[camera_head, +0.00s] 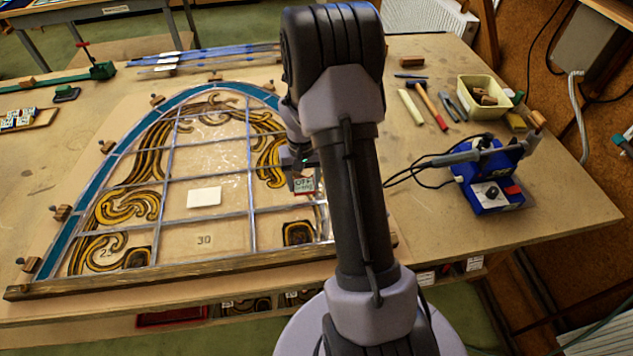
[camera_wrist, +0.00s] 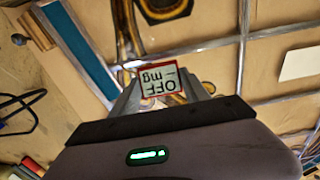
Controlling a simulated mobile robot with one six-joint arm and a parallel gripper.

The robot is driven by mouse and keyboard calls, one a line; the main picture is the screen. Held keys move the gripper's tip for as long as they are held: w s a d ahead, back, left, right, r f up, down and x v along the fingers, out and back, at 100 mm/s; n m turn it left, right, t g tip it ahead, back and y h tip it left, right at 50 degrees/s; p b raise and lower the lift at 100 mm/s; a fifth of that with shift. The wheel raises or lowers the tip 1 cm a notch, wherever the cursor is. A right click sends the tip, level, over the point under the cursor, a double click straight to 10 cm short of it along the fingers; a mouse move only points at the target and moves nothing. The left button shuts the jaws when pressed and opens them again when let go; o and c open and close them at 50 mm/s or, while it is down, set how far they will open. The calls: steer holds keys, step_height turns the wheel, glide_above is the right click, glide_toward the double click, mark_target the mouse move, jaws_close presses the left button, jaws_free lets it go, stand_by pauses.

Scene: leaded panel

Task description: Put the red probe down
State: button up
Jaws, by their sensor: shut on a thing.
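The red probe (camera_head: 305,185) is a small red-edged block with a pale display reading "OFF". My gripper (camera_head: 297,163) is shut on it, over the right part of the leaded panel (camera_head: 210,166). In the wrist view the probe (camera_wrist: 163,86) sits between the two grey fingers of my gripper (camera_wrist: 168,92), its display upside down and also showing "mg". The panel's lead lines and painted glass (camera_wrist: 165,9) lie beyond it. I cannot tell whether the probe touches the panel. My arm hides the panel's right edge.
A blue soldering station (camera_head: 487,190) with its iron and cable stands right of my arm. A cream tub (camera_head: 483,97), a red-handled hammer (camera_head: 434,110) and other tools lie behind it. A white card (camera_head: 204,197) lies on the panel. Bare table (camera_head: 430,225) shows right of my arm.

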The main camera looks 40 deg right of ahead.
steer(key=d, duration=0.4)
steer(key=shift+s+d+f, duration=0.1)
steer(key=shift+s+f, duration=0.15)
steer(key=shift+d+f, duration=0.15)
steer(key=shift+d, duration=0.15)
steer(key=shift+f+b, duration=0.7)
steer(key=shift+f, duration=1.05)
steer(key=o, duration=1.4)
steer(key=shift+c, duration=0.2)
